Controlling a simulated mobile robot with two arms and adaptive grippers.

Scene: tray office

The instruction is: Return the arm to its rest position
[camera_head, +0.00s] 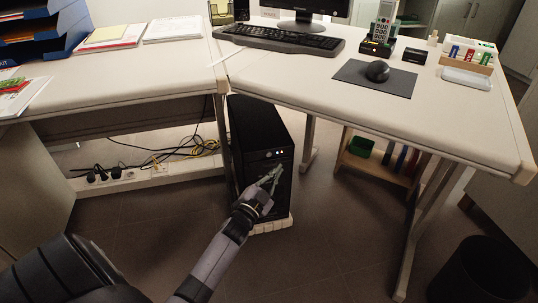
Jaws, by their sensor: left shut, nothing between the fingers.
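My left arm comes in from the lower left. Its gripper (271,178) is shut and empty. In the picture it lies in front of the lower part of the black computer tower (262,135), below the desk top. I cannot tell whether it touches the tower. My right gripper is not in view.
The corner desk (300,82) spans the view above my gripper. It bears a keyboard (278,40), a mouse (377,71) on a dark mat (345,74), and papers. A black bin (482,272) stands at lower right. Cables (165,155) lie under the left desk. Floor at lower middle is clear.

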